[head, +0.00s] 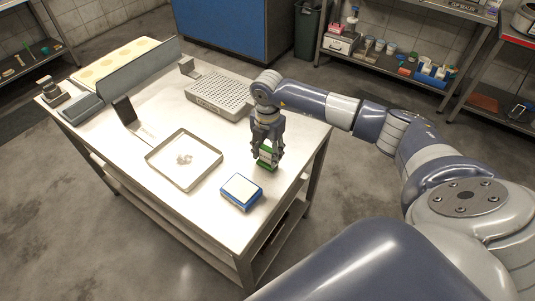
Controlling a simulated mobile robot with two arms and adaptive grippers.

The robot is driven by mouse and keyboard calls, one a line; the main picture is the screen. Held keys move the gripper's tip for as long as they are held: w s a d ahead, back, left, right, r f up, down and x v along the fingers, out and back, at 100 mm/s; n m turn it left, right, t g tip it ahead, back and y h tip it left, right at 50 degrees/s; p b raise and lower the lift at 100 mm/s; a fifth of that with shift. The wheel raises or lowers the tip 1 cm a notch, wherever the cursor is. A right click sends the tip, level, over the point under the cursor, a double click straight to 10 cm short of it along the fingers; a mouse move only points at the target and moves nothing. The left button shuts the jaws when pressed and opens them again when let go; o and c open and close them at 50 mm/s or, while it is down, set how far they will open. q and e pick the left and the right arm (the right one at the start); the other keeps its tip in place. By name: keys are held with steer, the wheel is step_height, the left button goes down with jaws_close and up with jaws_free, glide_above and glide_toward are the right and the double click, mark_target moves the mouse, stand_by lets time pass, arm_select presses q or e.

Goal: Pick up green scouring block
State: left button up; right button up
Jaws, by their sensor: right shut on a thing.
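The green scouring block (268,163) is between the fingers of my right gripper (266,157), near the right edge of the steel table (216,209). The gripper points down and is shut on the block. The fingers cover part of the block. I cannot tell whether its underside touches the tabletop. My left gripper is not in view.
A blue box with a pale top (241,191) stands just in front of the gripper. A shallow tray (150,160) with a pale patch lies to the left. A perforated metal box (219,97) stands behind. Shelves (400,72) stand beyond the table.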

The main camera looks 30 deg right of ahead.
mark_target(267, 148)
step_height(267, 148, up, 3)
steer(key=shift+w+r+b, duration=0.1)
steer(key=shift+b, duration=0.65)
steer(key=s+r+b, duration=0.1)
steer(key=s+b, duration=0.3)
steer(key=s, duration=1.2)
steer(key=shift+d+r, duration=0.25)
steer(key=shift+d, duration=0.05)
steer(key=shift+s, duration=0.1)
